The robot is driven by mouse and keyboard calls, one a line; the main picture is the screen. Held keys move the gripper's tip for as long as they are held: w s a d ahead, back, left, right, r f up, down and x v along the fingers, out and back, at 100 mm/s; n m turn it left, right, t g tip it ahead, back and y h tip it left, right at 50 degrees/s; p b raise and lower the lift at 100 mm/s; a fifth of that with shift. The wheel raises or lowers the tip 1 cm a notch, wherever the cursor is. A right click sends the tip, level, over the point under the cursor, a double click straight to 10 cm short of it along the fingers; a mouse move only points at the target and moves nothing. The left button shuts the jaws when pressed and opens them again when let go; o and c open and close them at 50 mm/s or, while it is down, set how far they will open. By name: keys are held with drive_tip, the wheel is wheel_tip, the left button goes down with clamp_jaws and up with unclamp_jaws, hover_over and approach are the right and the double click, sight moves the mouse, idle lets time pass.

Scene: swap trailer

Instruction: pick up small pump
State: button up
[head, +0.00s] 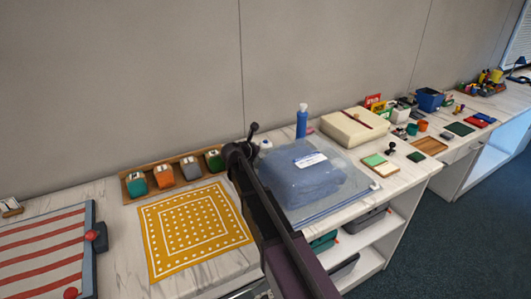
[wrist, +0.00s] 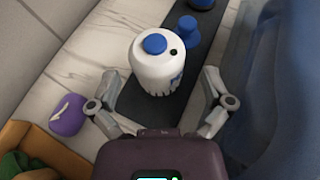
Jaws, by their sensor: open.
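A white rounded body with a blue cap and a small black dot on top, which looks like the small pump (wrist: 158,70), stands in the wrist view. In the head view it shows small and white with blue (head: 265,146), partly hidden by my arm. My gripper (wrist: 161,78) is open, with one finger on each side of the white body in the picture. I see a gap on each side and no clear contact. In the head view my gripper is largely hidden behind my arm.
A bulky blue clear bag (head: 298,180) lies close on the right. A wooden rack (head: 128,184) with several coloured blocks stands left, behind a yellow patterned cloth (head: 195,228). A blue bottle (head: 302,124) stands behind the bag. A purple item (wrist: 68,115) lies left of my gripper.

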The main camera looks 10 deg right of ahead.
idle(0.3)
drive_tip(key=b+x, duration=0.1)
drive_tip(key=x, duration=0.1)
drive_tip(key=b+x, duration=0.1)
drive_tip(key=x, duration=0.1)
drive_tip(key=shift+w+a+f, duration=0.15)
drive_tip(key=shift+f, duration=0.1)
drive_tip(key=shift+w+d+f, duration=0.1)
drive_tip(key=shift+w+d, duration=0.25)
drive_tip(key=shift+d, duration=0.05)
drive_tip(key=shift+c, duration=0.2)
drive_tip(key=c, duration=1.2)
wheel_tip(320, 180, up, 10)
drive_tip(key=p, duration=1)
